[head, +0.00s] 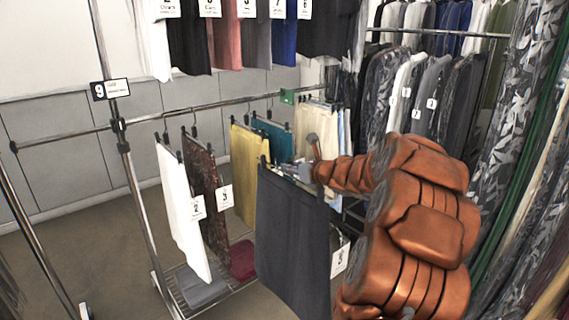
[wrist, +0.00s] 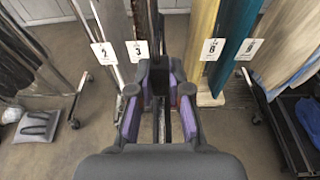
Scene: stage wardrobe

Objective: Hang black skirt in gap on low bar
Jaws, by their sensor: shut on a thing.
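The black skirt (head: 292,240) hangs from its hanger in front of the low bar (head: 160,115), clear of it, with a white tag (head: 340,260) at its lower right. My gripper (head: 306,172) is shut on the skirt's hanger near its top; the fingertips are partly hidden in the head view. In the wrist view my gripper (wrist: 159,98) has a thin dark piece between its purple-padded fingers. On the low bar, a gap lies between the dark red patterned skirt (head: 201,175) tagged 3 and the yellow skirt (head: 243,170).
A white skirt (head: 178,205) tagged 2 hangs left of the dark red one. A teal skirt (head: 273,140) hangs right of the yellow one. A rack upright (head: 135,190) stands at left. A lower shelf (head: 185,300) holds folded cloth. Jackets (head: 415,85) crowd the right.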

